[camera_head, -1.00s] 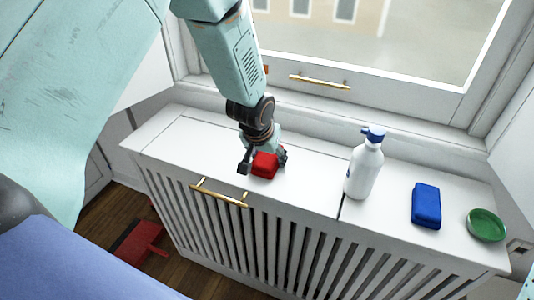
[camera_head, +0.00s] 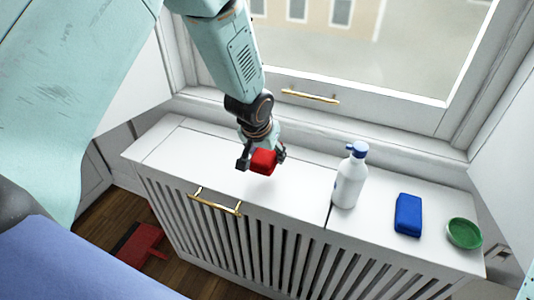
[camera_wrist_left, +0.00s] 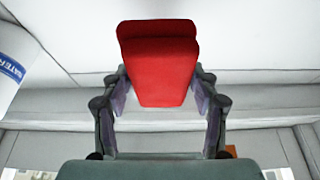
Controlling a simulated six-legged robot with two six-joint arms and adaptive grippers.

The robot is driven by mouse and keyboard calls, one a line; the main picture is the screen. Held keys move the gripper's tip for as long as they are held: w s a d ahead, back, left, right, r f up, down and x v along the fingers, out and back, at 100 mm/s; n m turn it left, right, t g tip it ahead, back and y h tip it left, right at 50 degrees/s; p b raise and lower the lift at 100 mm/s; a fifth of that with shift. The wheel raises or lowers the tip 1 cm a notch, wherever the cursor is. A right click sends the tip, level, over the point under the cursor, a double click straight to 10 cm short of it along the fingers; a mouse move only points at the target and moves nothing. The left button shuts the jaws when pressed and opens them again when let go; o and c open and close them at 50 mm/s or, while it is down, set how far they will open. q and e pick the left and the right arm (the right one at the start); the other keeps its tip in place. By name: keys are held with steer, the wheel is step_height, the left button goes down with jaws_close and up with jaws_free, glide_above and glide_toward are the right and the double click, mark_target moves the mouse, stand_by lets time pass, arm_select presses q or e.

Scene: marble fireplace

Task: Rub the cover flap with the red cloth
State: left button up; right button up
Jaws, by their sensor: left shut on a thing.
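The red cloth (camera_head: 263,161) is a folded block held between the fingers of my left gripper (camera_head: 262,158). In the left wrist view the cloth (camera_wrist_left: 158,65) sits between both fingers of the gripper (camera_wrist_left: 160,95). A shadow lies on the white surface beneath it, and the cloth appears a little above that surface. The white cover flap (camera_head: 200,165) is the left part of the radiator cover's top, with a brass handle (camera_head: 214,201) at its front edge.
A white bottle with a blue cap (camera_head: 349,180) stands right of the gripper. A blue block (camera_head: 408,215) and a green dish (camera_head: 464,233) are farther right. The window handle (camera_head: 311,96) is behind. A red dustpan-like object (camera_head: 139,244) lies on the floor.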

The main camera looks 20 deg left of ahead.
arm_select(q)
steer(key=shift+s+a+r+p, duration=0.1)
steer(key=shift+a+r+p, duration=0.05)
steer(key=shift+r+p, duration=0.9)
steer(key=shift+r, duration=0.15)
